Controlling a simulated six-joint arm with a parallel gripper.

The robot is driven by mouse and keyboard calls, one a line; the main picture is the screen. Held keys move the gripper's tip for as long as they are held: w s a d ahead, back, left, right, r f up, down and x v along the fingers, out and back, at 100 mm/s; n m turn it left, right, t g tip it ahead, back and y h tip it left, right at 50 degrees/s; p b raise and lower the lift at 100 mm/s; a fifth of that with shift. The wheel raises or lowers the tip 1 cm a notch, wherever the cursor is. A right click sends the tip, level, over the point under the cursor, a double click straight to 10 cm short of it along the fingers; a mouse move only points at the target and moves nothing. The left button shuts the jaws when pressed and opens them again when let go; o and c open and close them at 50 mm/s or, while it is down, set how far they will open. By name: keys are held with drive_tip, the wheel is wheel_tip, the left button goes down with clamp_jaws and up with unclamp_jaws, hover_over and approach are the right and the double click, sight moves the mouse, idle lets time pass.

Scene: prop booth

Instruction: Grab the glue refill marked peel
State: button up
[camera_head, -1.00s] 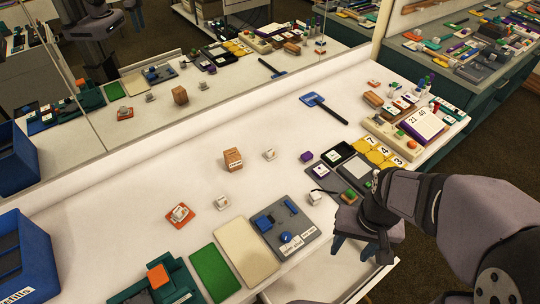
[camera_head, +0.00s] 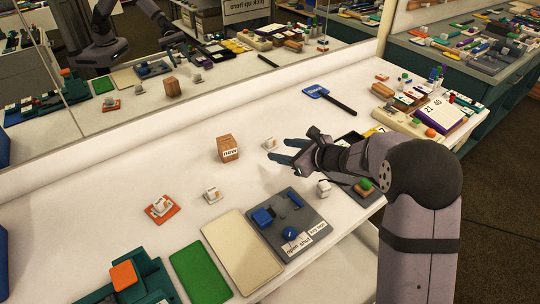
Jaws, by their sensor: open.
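Several small whitish blocks with dark marks lie on the white table; their marks are too small to read, so I cannot tell which is the refill marked peel. One white block (camera_head: 269,143) is just beyond my gripper's fingertips. Another white block (camera_head: 213,194) lies left of centre, one white block (camera_head: 160,206) sits on an orange pad (camera_head: 163,214), and one white block (camera_head: 323,187) is beside the grey panel. My gripper (camera_head: 273,150) is open and empty, with its teal fingers pointing left.
A brown labelled cube (camera_head: 228,148) stands left of my gripper. A grey panel with blue parts (camera_head: 285,226), a cream board (camera_head: 243,251) and a green board (camera_head: 204,272) lie in front. A blue paddle (camera_head: 330,98) lies behind. A mirror lines the back.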

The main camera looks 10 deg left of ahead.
sight(272, 141)
drive_tip(key=w, duration=0.1)
drive_tip(key=w+f+m, duration=0.1)
drive_tip(key=w+m+t+b, duration=0.1)
drive_tip(key=shift+f, duration=0.3)
drive_tip(key=shift+w+m, duration=0.4)
drive_tip(key=shift+d+p+x, duration=0.2)
drive_tip(key=shift+p+x, duration=0.4)
drive_tip(key=shift+x, duration=3.05)
drive_tip(key=shift+w+f, duration=0.1)
drive_tip(key=shift+w, duration=0.05)
drive_tip(key=shift+c, duration=0.6)
drive_tip(key=c, duration=1)
